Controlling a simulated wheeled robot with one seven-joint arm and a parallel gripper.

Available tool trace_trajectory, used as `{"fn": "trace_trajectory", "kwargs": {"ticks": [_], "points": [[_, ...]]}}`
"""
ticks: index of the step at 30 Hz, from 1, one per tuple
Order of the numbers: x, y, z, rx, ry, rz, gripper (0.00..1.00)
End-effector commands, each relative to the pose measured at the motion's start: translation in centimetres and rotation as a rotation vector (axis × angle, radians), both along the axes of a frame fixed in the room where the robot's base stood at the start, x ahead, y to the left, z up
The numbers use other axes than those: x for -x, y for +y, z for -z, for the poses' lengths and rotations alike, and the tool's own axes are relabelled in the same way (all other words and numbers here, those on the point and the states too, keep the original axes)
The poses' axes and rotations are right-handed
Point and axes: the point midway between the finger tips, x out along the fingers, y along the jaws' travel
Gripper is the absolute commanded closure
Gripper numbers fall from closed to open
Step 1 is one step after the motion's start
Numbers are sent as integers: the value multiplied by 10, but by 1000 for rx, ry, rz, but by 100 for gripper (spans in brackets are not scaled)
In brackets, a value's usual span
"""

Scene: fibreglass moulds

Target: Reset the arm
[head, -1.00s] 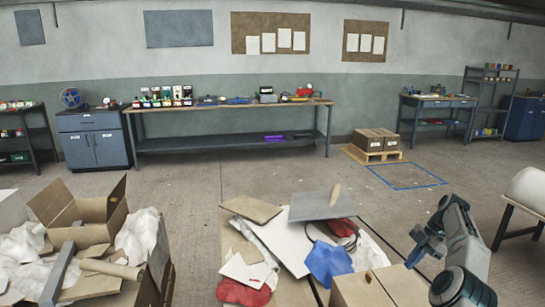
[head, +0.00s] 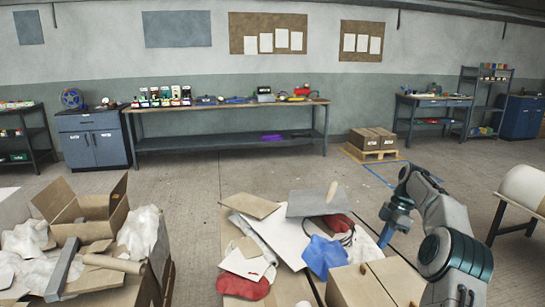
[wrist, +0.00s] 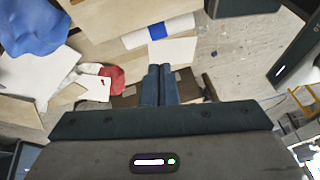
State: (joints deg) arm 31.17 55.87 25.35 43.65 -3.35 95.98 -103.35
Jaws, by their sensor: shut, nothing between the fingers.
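My gripper (head: 384,238) hangs at the end of my bent arm on the right of the head view. It is above the right side of the cluttered worktop and points down. In the wrist view the two blue-grey fingers (wrist: 158,72) lie side by side, shut, with nothing between them. Below them are a white sheet (wrist: 174,50) and a white roll with a blue band (wrist: 158,31).
A blue cloth (head: 325,254), a red cloth (head: 244,287), a grey board (head: 313,201) and cardboard boxes (head: 360,287) crowd the worktop. An open carton (head: 85,214) stands at left. A white-topped stand (head: 525,188) is at right. The floor behind is mostly clear.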

Motion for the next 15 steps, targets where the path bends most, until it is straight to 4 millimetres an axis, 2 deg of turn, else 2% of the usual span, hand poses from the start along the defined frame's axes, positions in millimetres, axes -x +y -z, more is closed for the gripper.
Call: {"fn": "trace_trajectory", "kwargs": {"ticks": [1,8,15], "points": [[3,15,-15,32,6,21,100],[32,77,-61,186,37,221,100],[86,125,-95,309,30,475,100]]}}
